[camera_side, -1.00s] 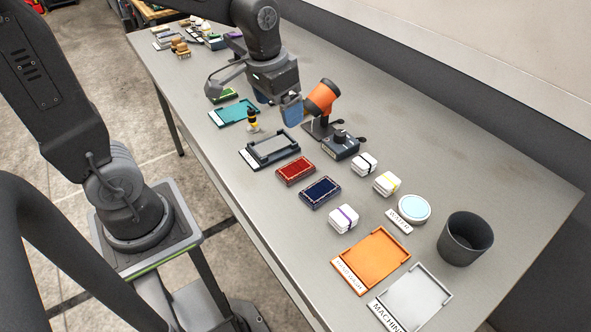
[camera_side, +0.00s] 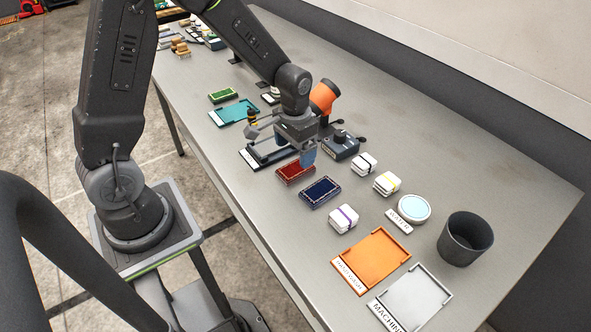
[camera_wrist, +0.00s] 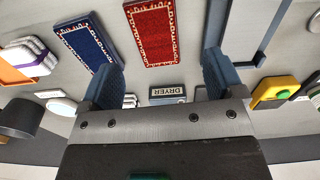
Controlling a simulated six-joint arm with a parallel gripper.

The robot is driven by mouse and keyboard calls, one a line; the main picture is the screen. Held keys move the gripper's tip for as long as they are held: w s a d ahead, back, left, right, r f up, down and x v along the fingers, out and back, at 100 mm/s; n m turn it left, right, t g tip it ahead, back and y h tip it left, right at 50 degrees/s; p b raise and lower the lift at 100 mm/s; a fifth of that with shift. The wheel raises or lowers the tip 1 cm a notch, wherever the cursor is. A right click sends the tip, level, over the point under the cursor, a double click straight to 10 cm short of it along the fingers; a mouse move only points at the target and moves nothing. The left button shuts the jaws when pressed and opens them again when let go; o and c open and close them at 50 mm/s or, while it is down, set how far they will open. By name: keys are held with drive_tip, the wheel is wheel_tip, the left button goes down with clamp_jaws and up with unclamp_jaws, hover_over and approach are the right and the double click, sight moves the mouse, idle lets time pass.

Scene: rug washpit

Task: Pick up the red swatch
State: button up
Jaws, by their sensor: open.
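The red swatch (camera_side: 294,172) lies flat on the grey table, with a pale patterned border. In the wrist view the red swatch (camera_wrist: 154,32) shows ahead of the jaws, between and beyond the fingertips. My gripper (camera_side: 302,148) hangs above and close to its far edge and partly covers it in the side view. In the wrist view my gripper (camera_wrist: 160,75) has its two blue-grey fingers wide apart with nothing between them. Any exact height above the swatch cannot be told.
A dark blue swatch (camera_side: 320,191) lies beside the red one. A grey tray (camera_side: 258,158) sits on the other side, partly hidden by my gripper. A dryer box (camera_side: 341,146) stands behind. Banded white stacks, an orange tray (camera_side: 372,260) and a dark cup (camera_side: 465,240) are further right.

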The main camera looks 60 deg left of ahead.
sight(296, 168)
drive_tip(key=shift+d+f, duration=0.2)
drive_tip(key=shift+f, duration=2.5)
drive_tip(key=shift+c, duration=0.3)
drive_tip(key=c, duration=1)
drive_tip(key=shift+o, duration=0.2)
drive_tip(key=shift+r, duration=0.15)
